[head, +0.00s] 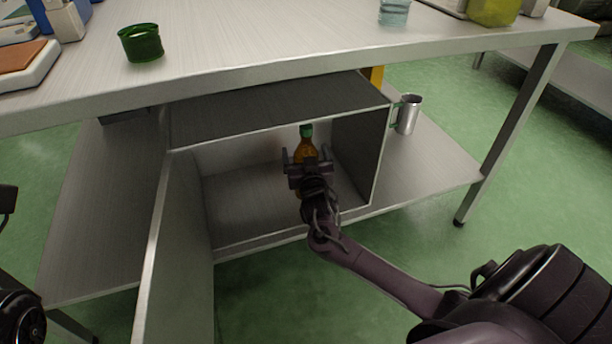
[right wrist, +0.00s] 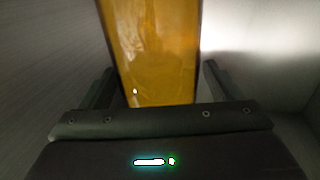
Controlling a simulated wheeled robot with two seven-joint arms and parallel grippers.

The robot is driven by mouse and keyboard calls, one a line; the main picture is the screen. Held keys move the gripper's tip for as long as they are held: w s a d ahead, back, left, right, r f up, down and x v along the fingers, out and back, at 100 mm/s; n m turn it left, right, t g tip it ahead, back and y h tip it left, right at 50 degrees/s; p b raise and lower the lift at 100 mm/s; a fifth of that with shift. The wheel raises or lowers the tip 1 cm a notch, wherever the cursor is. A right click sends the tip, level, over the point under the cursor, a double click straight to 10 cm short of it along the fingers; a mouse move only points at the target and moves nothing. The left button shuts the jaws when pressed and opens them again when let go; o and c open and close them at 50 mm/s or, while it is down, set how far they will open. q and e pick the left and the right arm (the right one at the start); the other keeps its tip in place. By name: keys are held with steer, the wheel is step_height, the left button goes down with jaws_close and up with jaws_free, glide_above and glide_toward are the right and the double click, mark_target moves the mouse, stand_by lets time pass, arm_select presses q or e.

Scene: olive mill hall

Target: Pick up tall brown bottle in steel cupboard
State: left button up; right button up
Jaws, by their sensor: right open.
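The tall brown bottle (head: 306,150) has a green cap and stands upright inside the steel cupboard (head: 280,98) under the table. My right gripper (head: 305,160) is inside the cupboard opening, in front of the bottle, and hides its lower part. In the right wrist view the amber bottle (right wrist: 155,50) fills the space between and beyond the two open fingers (right wrist: 158,85). A gap shows between each finger and the bottle. The cupboard door (head: 180,255) stands open on the left. At the left edge of the head view a dark part of my left arm shows, but not its jaws.
The tabletop (head: 250,45) overhangs the cupboard. A steel mug (head: 408,114) with a green handle stands on the lower shelf (head: 440,165), right of the cupboard. A dark green cup (head: 141,44) stands on the tabletop. The cupboard floor left of the bottle is clear.

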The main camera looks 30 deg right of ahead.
steer(key=shift+w+d, duration=0.2)
steer(key=shift+w, duration=0.25)
steer(key=shift+r, duration=0.1)
jaws_close()
steer(key=shift+r, duration=0.1)
